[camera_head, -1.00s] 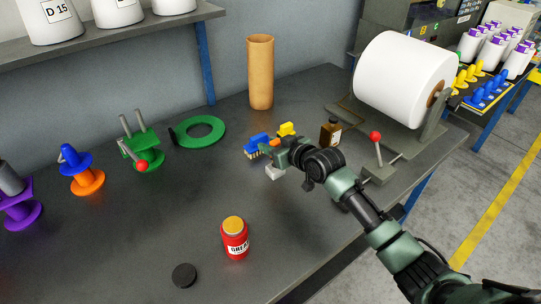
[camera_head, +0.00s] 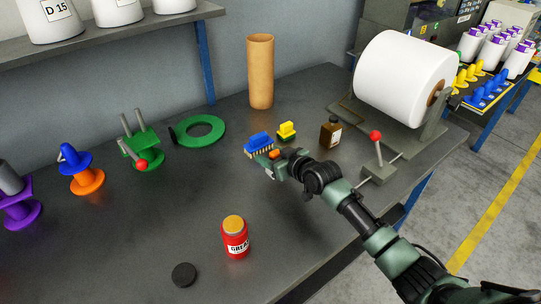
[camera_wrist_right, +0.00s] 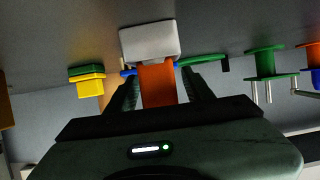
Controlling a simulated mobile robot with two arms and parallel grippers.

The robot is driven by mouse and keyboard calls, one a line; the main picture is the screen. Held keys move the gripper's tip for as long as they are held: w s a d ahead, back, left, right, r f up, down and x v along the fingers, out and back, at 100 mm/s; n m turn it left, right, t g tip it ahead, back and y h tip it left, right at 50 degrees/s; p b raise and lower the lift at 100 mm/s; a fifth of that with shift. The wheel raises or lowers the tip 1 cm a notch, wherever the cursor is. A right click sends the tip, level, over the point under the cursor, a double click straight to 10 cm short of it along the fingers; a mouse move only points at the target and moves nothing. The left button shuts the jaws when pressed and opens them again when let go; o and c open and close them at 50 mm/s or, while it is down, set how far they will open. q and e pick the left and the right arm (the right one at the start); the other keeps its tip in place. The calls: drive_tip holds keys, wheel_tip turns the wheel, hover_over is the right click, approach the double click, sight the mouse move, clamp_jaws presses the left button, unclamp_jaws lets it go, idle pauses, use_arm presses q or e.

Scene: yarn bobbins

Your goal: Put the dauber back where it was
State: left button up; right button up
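The dauber has an orange handle and a white block-shaped pad (camera_wrist_right: 150,40). In the right wrist view its handle (camera_wrist_right: 158,85) lies between the two fingers of my right gripper (camera_wrist_right: 160,92), which is shut on it. In the head view my right gripper (camera_head: 275,165) is low over the middle of the bench, just in front of a blue brush (camera_head: 258,143). Only a bit of orange shows there, and the white pad is hidden. I cannot tell whether the pad touches the bench. My left gripper is not in view.
A yellow-and-dark-green sponge-like block (camera_head: 286,131) and a brown bottle (camera_head: 330,133) stand behind and right of the gripper. A red grease can (camera_head: 235,238) and a black disc (camera_head: 184,275) are in front. A green ring (camera_head: 199,132) lies left, beside bobbin stands. Bench is clear between.

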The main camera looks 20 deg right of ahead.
drive_tip(key=shift+r, duration=0.3)
drive_tip(key=v, duration=1.2)
drive_tip(key=shift+f, duration=0.1)
